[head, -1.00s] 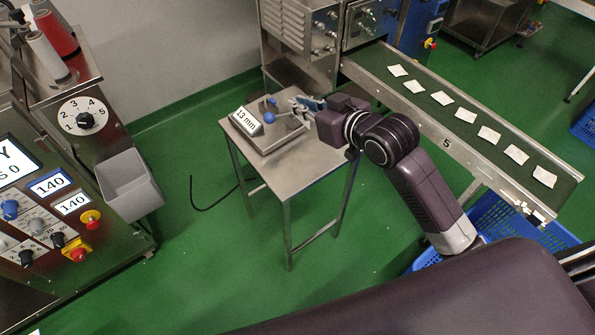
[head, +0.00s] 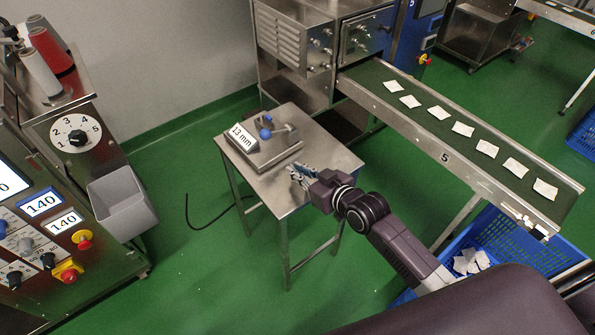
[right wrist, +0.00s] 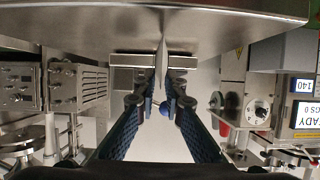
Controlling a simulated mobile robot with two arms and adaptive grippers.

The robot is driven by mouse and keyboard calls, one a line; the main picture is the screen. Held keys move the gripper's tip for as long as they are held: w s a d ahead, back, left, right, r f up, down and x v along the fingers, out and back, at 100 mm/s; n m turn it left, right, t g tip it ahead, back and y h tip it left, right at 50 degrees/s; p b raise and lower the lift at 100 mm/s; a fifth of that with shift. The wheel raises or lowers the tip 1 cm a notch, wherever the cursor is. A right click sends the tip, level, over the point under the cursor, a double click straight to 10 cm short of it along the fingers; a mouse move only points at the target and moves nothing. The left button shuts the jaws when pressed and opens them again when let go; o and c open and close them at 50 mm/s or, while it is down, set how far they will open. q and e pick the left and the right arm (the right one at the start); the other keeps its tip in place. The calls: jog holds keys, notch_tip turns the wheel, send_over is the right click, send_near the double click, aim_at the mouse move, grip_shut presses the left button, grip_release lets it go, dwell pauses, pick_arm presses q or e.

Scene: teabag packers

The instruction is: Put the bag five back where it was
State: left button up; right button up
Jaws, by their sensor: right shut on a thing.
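My right gripper (head: 294,170) is over the front part of the small steel table, to the right of the measuring gauge. It also shows in the right wrist view (right wrist: 161,97), shut on a thin pale bag (right wrist: 162,58) seen edge-on between the fingertips. In the head view the bag cannot be made out clearly. Several white bags (head: 463,129) lie in a spaced row along the conveyor (head: 470,165) marked 5, at the right. The gauge (head: 272,152) with a blue knob and a 13 mm display (head: 242,137) stands on the table (head: 278,190). My left gripper is not in view.
A blue crate (head: 520,230) with several loose bags (head: 468,262) stands below the conveyor's near end. A control cabinet with a dial (head: 77,137) and a grey bin (head: 122,203) are at the left.

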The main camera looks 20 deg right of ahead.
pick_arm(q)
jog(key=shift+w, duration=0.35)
pick_arm(e)
jog(key=shift+f, duration=0.15)
jog(key=o, duration=0.7)
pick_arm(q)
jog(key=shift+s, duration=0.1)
pick_arm(e)
jog(key=shift+s+r, duration=0.15)
jog(key=shift+r, duration=0.05)
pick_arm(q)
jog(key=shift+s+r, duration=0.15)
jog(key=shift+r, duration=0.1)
pick_arm(e)
jog(key=v, duration=1.1)
jog(key=shift+s+d+r, duration=0.2)
jog(key=shift+s, duration=0.05)
